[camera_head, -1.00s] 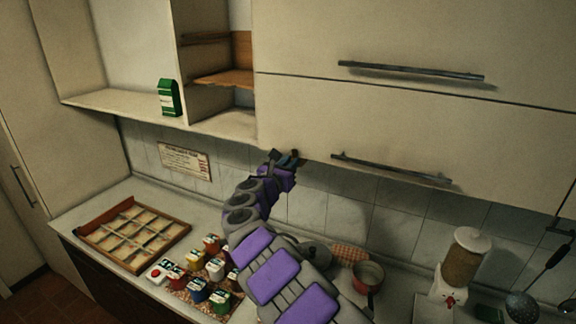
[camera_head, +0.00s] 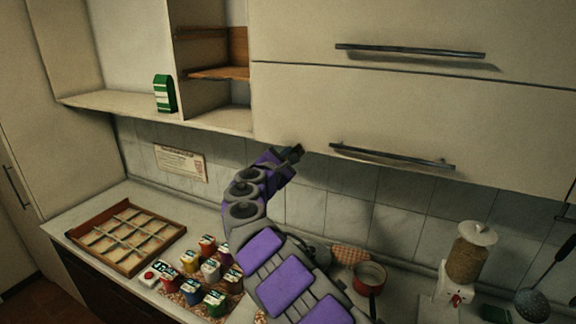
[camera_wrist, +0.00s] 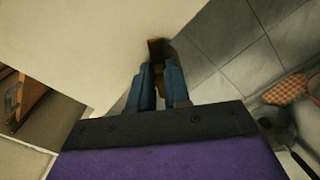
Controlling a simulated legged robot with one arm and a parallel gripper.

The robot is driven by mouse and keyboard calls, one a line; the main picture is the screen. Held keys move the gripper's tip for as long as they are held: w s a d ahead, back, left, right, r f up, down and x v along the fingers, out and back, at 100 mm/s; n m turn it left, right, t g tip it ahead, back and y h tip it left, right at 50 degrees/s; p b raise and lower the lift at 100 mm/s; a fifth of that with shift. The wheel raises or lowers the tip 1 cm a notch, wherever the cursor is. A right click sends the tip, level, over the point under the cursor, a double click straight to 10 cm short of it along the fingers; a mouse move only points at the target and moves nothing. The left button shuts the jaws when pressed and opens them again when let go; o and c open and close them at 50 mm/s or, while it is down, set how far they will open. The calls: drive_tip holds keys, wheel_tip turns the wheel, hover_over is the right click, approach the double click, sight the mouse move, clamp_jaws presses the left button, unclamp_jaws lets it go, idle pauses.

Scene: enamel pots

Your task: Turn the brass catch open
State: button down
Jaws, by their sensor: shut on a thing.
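The brass catch (camera_wrist: 160,48) shows in the wrist view as a small dark brown piece at the lower edge of the cream cabinet door. My gripper (camera_wrist: 160,80) has its two blue fingers shut on it, one on each side, with a brownish strip between them. In the head view my gripper (camera_head: 295,152) is at the lower left corner of the lower cabinet door (camera_head: 400,115). The catch is hidden behind the fingers there. How far it is turned cannot be told.
A dark bar handle (camera_head: 392,156) sits right of my gripper. Below are a sorting tray (camera_head: 78,233), several small coloured pots (camera_head: 190,262), a red pan (camera_head: 369,272) and a grain dispenser (camera_head: 470,255). A green carton (camera_head: 164,93) stands on the open shelf.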

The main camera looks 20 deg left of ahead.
drive_tip(key=shift+d+f+m+b, duration=0.1)
drive_tip(key=shift+f+m+b, duration=0.2)
drive_tip(key=shift+m+b, duration=1.2)
drive_tip(key=shift+a+f+m+b, duration=0.1)
drive_tip(key=shift+f+m+b, duration=0.2)
drive_tip(key=shift+m+b, duration=1.2)
drive_tip(key=shift+d+f+m+b, duration=0.1)
drive_tip(key=shift+f+m+b, duration=0.2)
drive_tip(key=shift+m+b, duration=1.15)
drive_tip(key=shift+m+p, duration=0.5)
drive_tip(key=shift+m, duration=0.25)
drive_tip(key=c, duration=1.2)
unclamp_jaws()
drive_tip(key=shift+r, duration=0.1)
drive_tip(key=shift+o, duration=0.2)
drive_tip(key=shift+r, duration=0.1)
drive_tip(key=shift+r, duration=0.1)
drive_tip(key=shift+s, duration=0.15)
